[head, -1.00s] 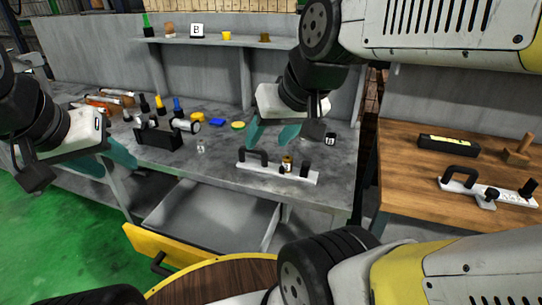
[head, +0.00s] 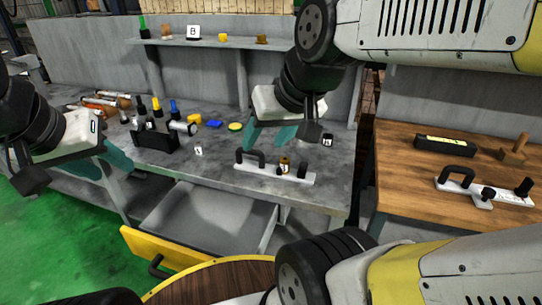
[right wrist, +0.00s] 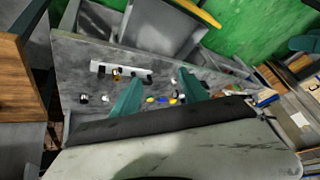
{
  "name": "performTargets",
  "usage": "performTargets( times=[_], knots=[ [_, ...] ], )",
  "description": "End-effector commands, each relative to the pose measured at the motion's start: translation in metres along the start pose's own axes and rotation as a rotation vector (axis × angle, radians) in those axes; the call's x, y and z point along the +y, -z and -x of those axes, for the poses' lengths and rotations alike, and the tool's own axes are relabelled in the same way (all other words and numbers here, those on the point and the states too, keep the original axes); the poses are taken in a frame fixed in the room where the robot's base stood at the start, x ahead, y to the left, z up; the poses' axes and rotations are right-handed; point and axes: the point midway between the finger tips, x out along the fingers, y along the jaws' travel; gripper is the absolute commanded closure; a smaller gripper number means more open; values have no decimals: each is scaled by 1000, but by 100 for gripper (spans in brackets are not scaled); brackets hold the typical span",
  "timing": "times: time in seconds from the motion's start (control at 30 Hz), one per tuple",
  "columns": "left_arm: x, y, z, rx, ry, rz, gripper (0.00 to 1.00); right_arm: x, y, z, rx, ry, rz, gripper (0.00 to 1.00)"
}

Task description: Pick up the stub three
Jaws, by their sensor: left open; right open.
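I cannot tell which piece is stub three, since the labels are too small to read. A small labelled piece (head: 198,151) stands on the grey bench (head: 222,168), left of the white handled fixture. A dark piece with a white label (head: 328,139) stands to the fixture's right. A gold-coloured piece (head: 285,163) sits at the white fixture (head: 300,178). My right gripper (head: 272,143) is open and empty above the bench, behind the fixture; its teal fingers also show in the right wrist view (right wrist: 159,78). My left gripper (head: 112,172) is open and empty at the bench's left front.
A black rack (head: 155,139) with cylinders stands at the bench's left, with blue (head: 214,124) and yellow (head: 235,127) pieces beside it. An open yellow-fronted drawer (head: 180,250) juts out below. A wooden table (head: 400,150) stands at right. A shelf (head: 210,41) runs behind.

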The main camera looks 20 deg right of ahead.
Motion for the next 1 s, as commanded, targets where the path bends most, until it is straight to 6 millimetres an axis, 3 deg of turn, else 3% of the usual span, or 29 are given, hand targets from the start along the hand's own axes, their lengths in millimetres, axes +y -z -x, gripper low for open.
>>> performTargets(
  times=[0.13, 0.2, 0.27, 0.47, 0.77, 1.0],
  knots=[
    [0, 0, 0, 0, 0, 0, 55, 0, 0, 0, 0, 0, 0, 48],
    [0, 0, 0, 0, 0, 0, 55, 0, 0, 0, 0, -1, 2, 39],
    [0, 0, 0, 0, 0, 0, 55, 2, 2, -2, -6, -8, 19, 39],
    [0, 0, 0, 0, 0, 0, 55, 31, 31, -27, -89, -109, 312, 39],
    [0, 0, 0, 0, 0, 0, 55, 105, 97, -117, -372, -197, 1141, 39],
    [0, 0, 0, 0, 0, 0, 55, 160, 124, -217, -584, -79, 1798, 39]
  ],
)
